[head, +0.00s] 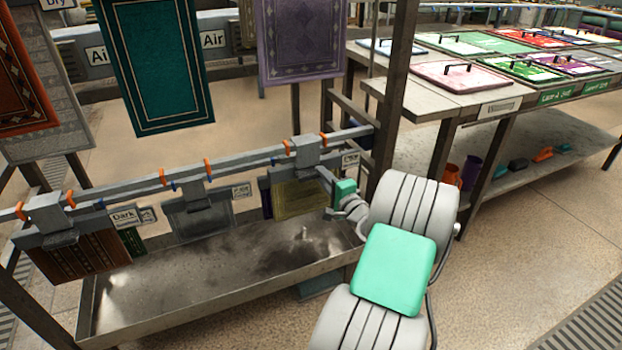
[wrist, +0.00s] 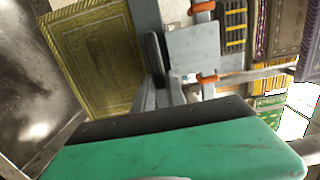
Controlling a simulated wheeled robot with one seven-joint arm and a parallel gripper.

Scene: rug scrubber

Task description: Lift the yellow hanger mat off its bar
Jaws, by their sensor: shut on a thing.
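The yellow hanger mat (head: 300,199) hangs at the right end of the low bar (head: 235,166), over the metal trough. Its grey hanger (head: 308,152) sits at the bar between orange clips. My gripper (head: 328,178) reaches in from the right, at the mat's upper right, and is shut on the mat's grey hanger. In the wrist view the yellow mat (wrist: 95,58) fills the upper left. The dark fingers of my gripper (wrist: 160,75) are against the grey hanger piece. The exact contact is partly hidden, and I cannot tell whether the hanger is clear of the bar.
A grey hanger mat (head: 198,216) and a brown mat (head: 80,258) hang further left on the bar. The trough (head: 215,285) lies below. A dark post (head: 393,90) stands close behind my arm. Teal (head: 155,65) and purple (head: 300,40) mats hang above.

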